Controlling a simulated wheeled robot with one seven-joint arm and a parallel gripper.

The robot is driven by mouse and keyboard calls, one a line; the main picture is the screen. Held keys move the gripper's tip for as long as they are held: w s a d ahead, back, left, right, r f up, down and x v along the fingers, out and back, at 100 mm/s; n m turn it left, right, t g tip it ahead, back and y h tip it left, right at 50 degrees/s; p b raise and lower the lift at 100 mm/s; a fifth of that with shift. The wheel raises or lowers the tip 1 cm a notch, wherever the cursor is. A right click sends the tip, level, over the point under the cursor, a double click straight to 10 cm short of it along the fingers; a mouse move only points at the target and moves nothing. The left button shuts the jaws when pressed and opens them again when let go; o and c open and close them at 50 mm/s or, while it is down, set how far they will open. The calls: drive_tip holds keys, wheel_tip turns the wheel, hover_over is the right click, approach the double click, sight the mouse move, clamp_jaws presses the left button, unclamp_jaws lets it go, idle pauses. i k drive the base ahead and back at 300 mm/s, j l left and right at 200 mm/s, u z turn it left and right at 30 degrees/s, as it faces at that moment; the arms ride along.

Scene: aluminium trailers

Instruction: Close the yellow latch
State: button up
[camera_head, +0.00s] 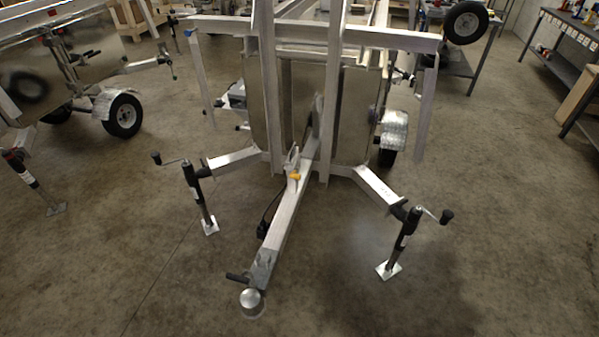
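A small yellow latch (295,176) sits on top of the trailer's aluminium drawbar (284,222), near where the bar meets the frame. It looks tiny here, and I cannot tell whether it is open or closed. A pale metal fitting (292,158) stands just behind it. My gripper is not in view.
Jack stands with crank handles flank the drawbar at left (203,200) and right (403,240). A round coupler end (252,302) is nearest me. Uprights (334,100) rise behind the latch. Another trailer (90,75) stands at left, workbenches (570,60) at right. Concrete floor is clear in front.

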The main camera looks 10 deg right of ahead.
sight(295, 176)
drive_tip(key=i+l, duration=0.2)
drive_tip(key=l, duration=0.15)
drive_tip(key=i+l, duration=0.4)
drive_tip(key=i+l+z, duration=0.15)
drive_tip(key=i+l, duration=0.25)
drive_tip(key=i, duration=0.25)
drive_tip(key=i+l, duration=0.35)
drive_tip(key=i, duration=0.15)
drive_tip(key=z, duration=0.05)
